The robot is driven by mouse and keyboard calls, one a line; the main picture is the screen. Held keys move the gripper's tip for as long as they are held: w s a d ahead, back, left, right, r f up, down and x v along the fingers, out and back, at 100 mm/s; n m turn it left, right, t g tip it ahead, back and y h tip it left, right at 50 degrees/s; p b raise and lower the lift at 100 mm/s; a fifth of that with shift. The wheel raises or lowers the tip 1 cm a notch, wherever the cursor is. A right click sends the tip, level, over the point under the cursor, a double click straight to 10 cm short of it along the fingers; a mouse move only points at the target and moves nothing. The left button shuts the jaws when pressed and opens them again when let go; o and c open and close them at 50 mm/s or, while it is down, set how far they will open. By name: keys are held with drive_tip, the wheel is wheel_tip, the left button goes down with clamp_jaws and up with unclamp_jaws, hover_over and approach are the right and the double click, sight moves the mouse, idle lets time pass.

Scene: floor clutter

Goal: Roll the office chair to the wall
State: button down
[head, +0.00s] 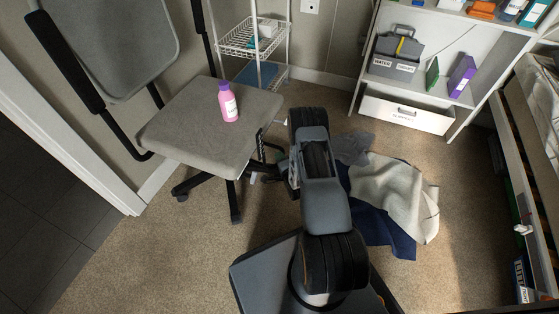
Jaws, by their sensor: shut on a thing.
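The grey office chair (190,140) stands at the left, with dark armrests and a black wheeled base. Its seat is near the wall (335,45); the backrest is at the upper left and partly out of view. A pink bottle (229,105) with a white label stands upright on the seat. My gripper (263,168) is at the right side of the chair, just below the seat edge, and is shut on the chair. My arm hides much of the gripper, so the exact part held is unclear.
Dark blue and cream cloths (395,195) lie on the carpet right of my arm. A white wire rack (250,45) stands behind the chair. A shelf unit with an open drawer (405,110) is at the back right. Carpet (150,250) is clear at lower left.

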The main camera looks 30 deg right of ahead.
drive_tip(key=shift+w+a+r, duration=0.1)
drive_tip(key=shift+w+a, duration=0.05)
drive_tip(key=shift+a, duration=0.05)
drive_tip(key=c, duration=1.3)
unclamp_jaws()
drive_tip(key=shift+w+a+y, duration=0.1)
drive_tip(key=shift+y, duration=0.2)
drive_tip(key=shift+o, duration=1.2)
drive_tip(key=shift+s+d, duration=0.2)
drive_tip(key=shift+s, duration=0.25)
drive_tip(key=s+r+p, duration=0.1)
drive_tip(key=s+p, duration=0.3)
drive_tip(key=s, duration=0.9)
drive_tip(key=shift+a+r, duration=0.4)
drive_tip(key=shift+w, duration=0.1)
